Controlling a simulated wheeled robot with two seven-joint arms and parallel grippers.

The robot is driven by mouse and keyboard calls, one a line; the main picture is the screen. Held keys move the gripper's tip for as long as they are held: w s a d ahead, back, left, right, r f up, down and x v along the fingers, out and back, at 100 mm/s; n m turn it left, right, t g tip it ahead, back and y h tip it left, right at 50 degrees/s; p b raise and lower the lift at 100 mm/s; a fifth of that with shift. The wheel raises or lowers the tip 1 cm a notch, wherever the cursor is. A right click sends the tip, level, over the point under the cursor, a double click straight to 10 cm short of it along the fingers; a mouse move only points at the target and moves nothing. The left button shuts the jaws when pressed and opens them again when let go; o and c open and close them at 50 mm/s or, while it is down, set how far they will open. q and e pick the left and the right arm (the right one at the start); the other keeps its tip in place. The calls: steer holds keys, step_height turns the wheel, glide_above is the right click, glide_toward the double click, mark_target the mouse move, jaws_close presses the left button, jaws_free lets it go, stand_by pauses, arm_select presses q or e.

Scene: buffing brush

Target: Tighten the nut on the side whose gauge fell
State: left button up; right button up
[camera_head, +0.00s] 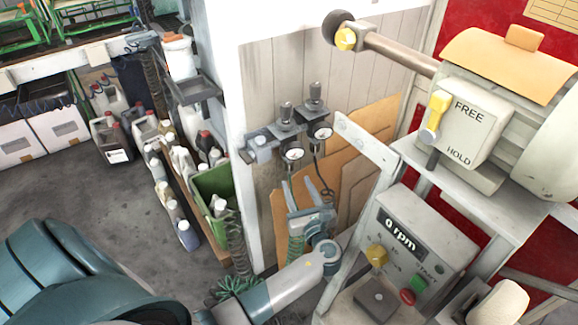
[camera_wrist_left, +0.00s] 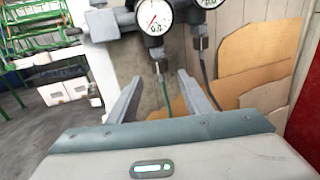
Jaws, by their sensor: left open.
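Two round white gauges hang side by side on a grey wall fitting, the left gauge (camera_head: 293,154) (camera_wrist_left: 154,16) and the right gauge (camera_head: 322,132) (camera_wrist_left: 208,2). The left gauge shows a red needle; the right one is cut off by the wrist view's top edge. Under each is a metal hose connection, left (camera_wrist_left: 160,67) and right (camera_wrist_left: 200,47), with a hose hanging below. My left gripper (camera_head: 300,188) (camera_wrist_left: 153,90) is open and empty, its fingers pointing up just below the gauges, apart from them. My right gripper is not in view.
The buffing machine (camera_head: 475,115) with a FREE/HOLD lever and the 0 rpm control box (camera_head: 415,240) stand close on the right. A green crate (camera_head: 212,190) and several bottles are on the floor at left. Cardboard sheets (camera_head: 350,160) lean on the wall.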

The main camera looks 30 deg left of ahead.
mark_target(291, 170)
arm_select(q)
steer(key=x, duration=0.9)
steer(key=shift+w+a, duration=0.2)
steer(key=shift+a, duration=0.1)
steer(key=c, duration=1.1)
